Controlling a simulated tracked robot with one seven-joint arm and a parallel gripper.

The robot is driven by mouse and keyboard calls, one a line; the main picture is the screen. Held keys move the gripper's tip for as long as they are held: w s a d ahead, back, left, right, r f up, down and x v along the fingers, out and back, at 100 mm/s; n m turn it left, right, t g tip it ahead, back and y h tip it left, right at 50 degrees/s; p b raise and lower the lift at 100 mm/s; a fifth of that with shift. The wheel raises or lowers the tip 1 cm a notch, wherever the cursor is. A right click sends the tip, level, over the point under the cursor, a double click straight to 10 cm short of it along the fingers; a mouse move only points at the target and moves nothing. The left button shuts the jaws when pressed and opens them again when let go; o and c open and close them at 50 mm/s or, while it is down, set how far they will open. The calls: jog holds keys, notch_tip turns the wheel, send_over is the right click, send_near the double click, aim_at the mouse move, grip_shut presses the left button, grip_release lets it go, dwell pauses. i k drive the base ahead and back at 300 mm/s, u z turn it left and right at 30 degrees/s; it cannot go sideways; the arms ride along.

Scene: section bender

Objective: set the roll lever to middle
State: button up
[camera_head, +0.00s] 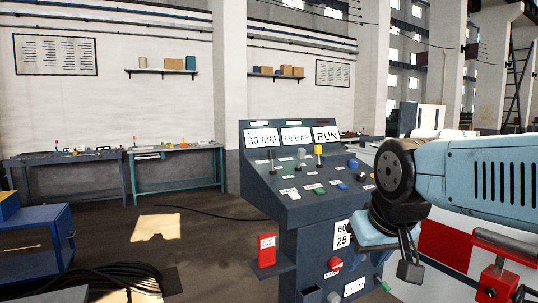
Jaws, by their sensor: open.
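A dark blue control console (305,205) stands in the middle of the view. Its sloped panel carries a dark lever (272,159), a grey-knobbed lever (301,156) and a yellow-knobbed lever (319,153) in a row below the displays. The small labels are too small to read, so I cannot tell which one is the roll lever or its exact setting. My gripper (409,262) hangs to the right of the console, pointing down, below the panel's level. It is open, apart from the levers, with no object seen in it.
The panel also holds coloured push buttons (353,163). The displays (293,137) read 30 MM, 60 BAR and RUN. A red box (266,249) sits on a side shelf at lower left. A red-and-white machine (447,249) stands behind my arm. Open floor lies left of the console.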

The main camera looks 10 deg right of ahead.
aim_at(271, 152)
jog(key=u, duration=0.3)
jog(key=i, duration=1.2)
jog(key=z, duration=0.25)
